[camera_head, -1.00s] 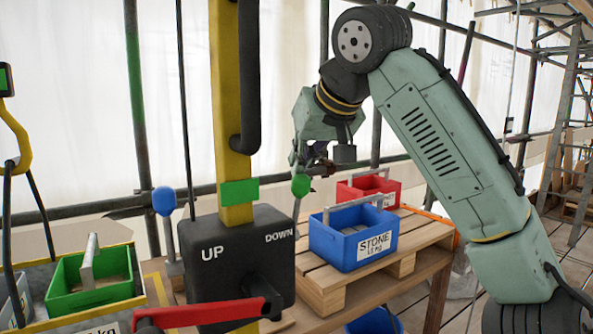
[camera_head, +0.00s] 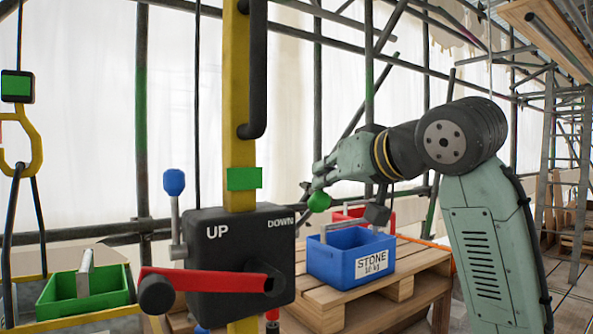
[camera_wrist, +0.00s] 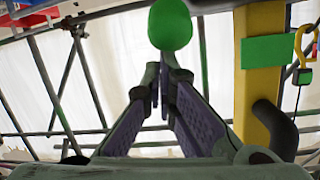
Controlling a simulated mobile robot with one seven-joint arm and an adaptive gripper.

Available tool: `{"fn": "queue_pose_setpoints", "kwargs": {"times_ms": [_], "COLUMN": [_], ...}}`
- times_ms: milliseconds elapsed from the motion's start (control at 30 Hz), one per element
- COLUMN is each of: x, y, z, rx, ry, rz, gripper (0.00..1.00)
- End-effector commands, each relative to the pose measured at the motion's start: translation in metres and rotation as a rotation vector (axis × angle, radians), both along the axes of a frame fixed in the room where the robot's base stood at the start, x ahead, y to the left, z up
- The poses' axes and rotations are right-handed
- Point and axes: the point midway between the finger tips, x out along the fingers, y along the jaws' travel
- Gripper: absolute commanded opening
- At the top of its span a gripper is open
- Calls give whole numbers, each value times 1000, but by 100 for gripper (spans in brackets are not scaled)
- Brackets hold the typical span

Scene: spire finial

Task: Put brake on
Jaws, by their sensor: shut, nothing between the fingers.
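A black winch box (camera_head: 225,250) marked UP and DOWN is fixed on a yellow post (camera_head: 239,110). A lever with a green knob (camera_head: 319,201) leans out to the right from the box's DOWN side. A lever with a blue knob (camera_head: 174,183) stands nearly upright on the left. No label tells which lever is the brake. My gripper (camera_head: 320,180) is beside the green knob in the head view. In the wrist view its shut, empty fingers (camera_wrist: 164,82) point towards the green knob (camera_wrist: 170,25); I cannot tell whether they touch it.
A red crank (camera_head: 205,280) with a black grip crosses the box's front. A blue STONE crate (camera_head: 335,265) stands on a pallet (camera_head: 405,290), with a red crate (camera_head: 390,219) behind. A green tray (camera_head: 60,300) is at the left. Scaffold poles stand behind.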

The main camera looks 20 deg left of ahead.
Motion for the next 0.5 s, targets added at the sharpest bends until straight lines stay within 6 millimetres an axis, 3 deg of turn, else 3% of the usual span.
{"fn": "queue_pose_setpoints", "kwargs": {"times_ms": [500], "x": [-3], "y": [-2], "z": [-2], "rx": [27], "ry": [-22], "rz": [1], "gripper": [0]}}
